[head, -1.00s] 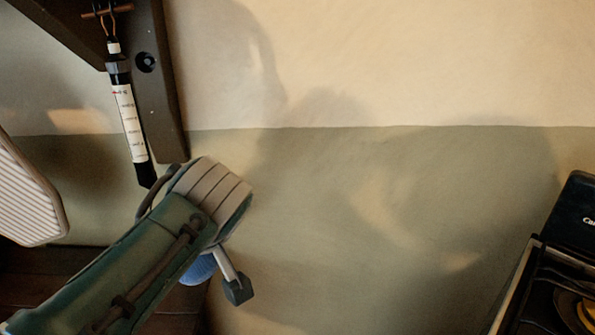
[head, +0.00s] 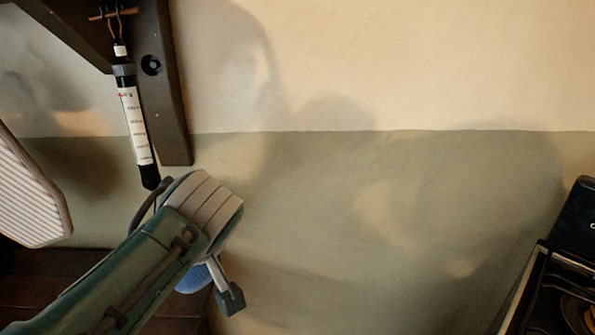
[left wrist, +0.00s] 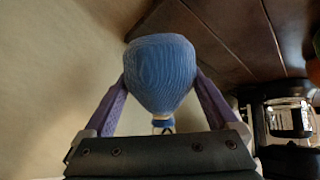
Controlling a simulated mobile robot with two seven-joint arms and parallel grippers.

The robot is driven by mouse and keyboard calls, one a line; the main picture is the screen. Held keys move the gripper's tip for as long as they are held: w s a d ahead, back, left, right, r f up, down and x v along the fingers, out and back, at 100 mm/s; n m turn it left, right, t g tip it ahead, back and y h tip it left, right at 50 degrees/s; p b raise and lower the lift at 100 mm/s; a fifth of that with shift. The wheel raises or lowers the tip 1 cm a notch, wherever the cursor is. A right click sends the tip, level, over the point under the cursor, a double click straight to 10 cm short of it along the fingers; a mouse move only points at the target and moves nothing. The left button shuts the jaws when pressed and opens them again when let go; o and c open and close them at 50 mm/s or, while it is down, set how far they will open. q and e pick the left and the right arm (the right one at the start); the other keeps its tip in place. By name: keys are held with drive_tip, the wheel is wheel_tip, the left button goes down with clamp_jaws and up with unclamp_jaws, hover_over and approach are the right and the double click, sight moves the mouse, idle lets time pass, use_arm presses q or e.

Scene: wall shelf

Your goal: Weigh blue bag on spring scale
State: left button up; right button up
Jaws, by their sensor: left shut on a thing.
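The spring scale (head: 135,125) is a slim black tube with a white marked label. It hangs, slightly tilted, from a peg under the dark shelf bracket at the upper left of the head view. The blue bag (left wrist: 160,75) is rounded, narrowing to a tied neck, and sits between the two purple fingers of my left gripper (left wrist: 162,88), which is shut on it. In the head view only a bit of the blue bag (head: 192,281) shows below my left wrist, which hides the rest. The wrist is just below and right of the scale's lower end. My right gripper is out of view.
The dark wooden bracket (head: 172,90) stands against the wall beside the scale. A dark stove (head: 565,290) is at the lower right. The wall between is clear. A dark wooden surface (left wrist: 235,30) shows in the left wrist view, with a black-and-clear appliance (left wrist: 290,118) at right.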

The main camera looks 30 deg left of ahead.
use_arm(q)
drive_tip(key=shift+f, duration=0.1)
drive_tip(key=shift+a+f+b, duration=0.15)
drive_tip(key=shift+f+b, duration=0.25)
drive_tip(key=shift+f, duration=0.05)
idle(0.4)
